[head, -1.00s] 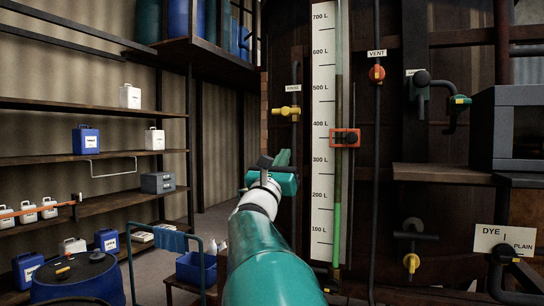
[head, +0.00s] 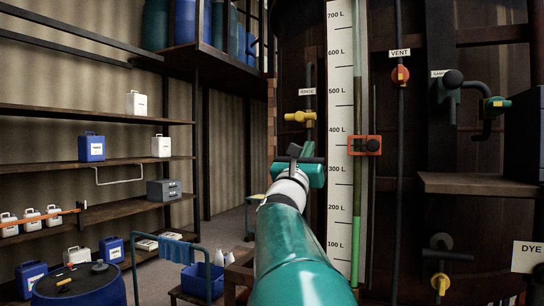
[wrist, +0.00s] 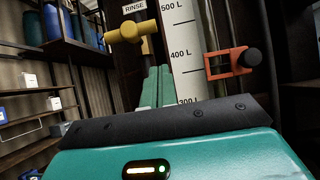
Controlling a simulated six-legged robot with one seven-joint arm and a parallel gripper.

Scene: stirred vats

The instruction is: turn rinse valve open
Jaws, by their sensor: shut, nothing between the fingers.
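The rinse valve (head: 300,116) is a yellow handle on a dark vertical pipe, just under a white RINSE label (head: 307,92). Its bar lies roughly level, across the pipe. In the wrist view the yellow valve (wrist: 131,32) shows at upper left, beyond my fingertips. My gripper (wrist: 157,88) is shut and empty, its teal fingers pointing up toward the valve with a gap between. In the head view the gripper's teal body shows below the valve, and its fingers are largely hidden behind it.
A white litre scale (head: 341,150) with an orange-red clamp (head: 364,145) stands right of the valve. A red VENT valve (head: 400,75) and a dark shelf (head: 472,184) are farther right. Racks with jugs (head: 91,147) and a blue drum (head: 80,285) stand at left.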

